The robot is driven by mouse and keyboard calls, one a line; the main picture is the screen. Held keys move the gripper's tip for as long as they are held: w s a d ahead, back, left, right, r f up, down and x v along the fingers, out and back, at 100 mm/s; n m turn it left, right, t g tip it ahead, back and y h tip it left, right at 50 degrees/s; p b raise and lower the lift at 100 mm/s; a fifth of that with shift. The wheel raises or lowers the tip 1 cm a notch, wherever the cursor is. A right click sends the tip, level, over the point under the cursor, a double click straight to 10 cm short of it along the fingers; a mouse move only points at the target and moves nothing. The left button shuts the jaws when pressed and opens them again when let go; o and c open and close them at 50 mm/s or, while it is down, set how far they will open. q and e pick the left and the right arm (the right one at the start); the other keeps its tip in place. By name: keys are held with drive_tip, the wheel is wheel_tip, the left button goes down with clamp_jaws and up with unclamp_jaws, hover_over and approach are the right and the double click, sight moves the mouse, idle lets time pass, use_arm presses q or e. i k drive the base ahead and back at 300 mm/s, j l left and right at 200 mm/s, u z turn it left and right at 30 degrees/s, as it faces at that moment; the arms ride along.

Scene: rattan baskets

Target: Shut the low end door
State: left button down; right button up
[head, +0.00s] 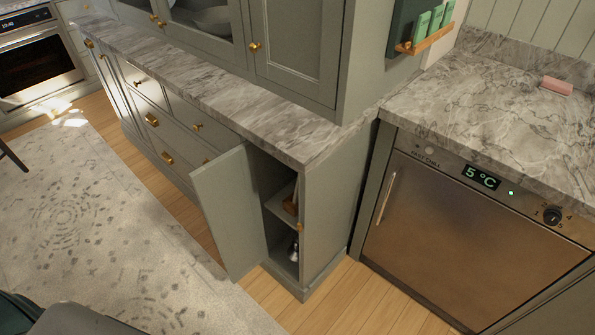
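The low end door (229,213) is a grey-green panel at the right end of the long low cabinet. It stands wide open, swung out over the floor from the left side of its opening. The cabinet's open compartment (281,230) shows a shelf with a brown item (291,204) on it. A shiny metal item (294,251) stands below. The outer face of the door and any knob on it are hidden or cannot be made out. Neither of my grippers is in view.
A grey marble counter (220,90) tops the low cabinet, with upper cabinets (297,45) above. A steel chiller (465,235) reading 5 °C stands at the right. An oven (38,65) is far left.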

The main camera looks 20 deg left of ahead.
sight(226, 188)
drive_tip(key=i+j+u, duration=0.15)
drive_tip(key=j, duration=0.5)
drive_tip(key=k, duration=0.45)
drive_tip(key=k+z, duration=0.1)
drive_tip(key=z, duration=0.3)
drive_tip(key=k+z, duration=0.1)
drive_tip(key=z, duration=0.3)
drive_tip(key=l+z, duration=0.1)
drive_tip(key=z, duration=0.3)
drive_tip(key=j+z, duration=0.2)
drive_tip(key=j, duration=0.3)
drive_tip(key=j+z, duration=0.2)
drive_tip(key=j, duration=0.25)
drive_tip(key=k+j+z, duration=0.2)
drive_tip(key=j, duration=0.25)
drive_tip(key=j+z, duration=0.2)
drive_tip(key=j, duration=0.3)
drive_tip(key=k+j, duration=0.1)
drive_tip(key=j, duration=0.35)
drive_tip(key=k+j, duration=0.1)
drive_tip(key=j, duration=0.4)
drive_tip(key=k+j, duration=0.1)
drive_tip(key=j, duration=0.35)
drive_tip(key=k+j, duration=0.1)
drive_tip(key=j, duration=0.35)
drive_tip(key=k+j, duration=0.1)
drive_tip(key=j, duration=0.4)
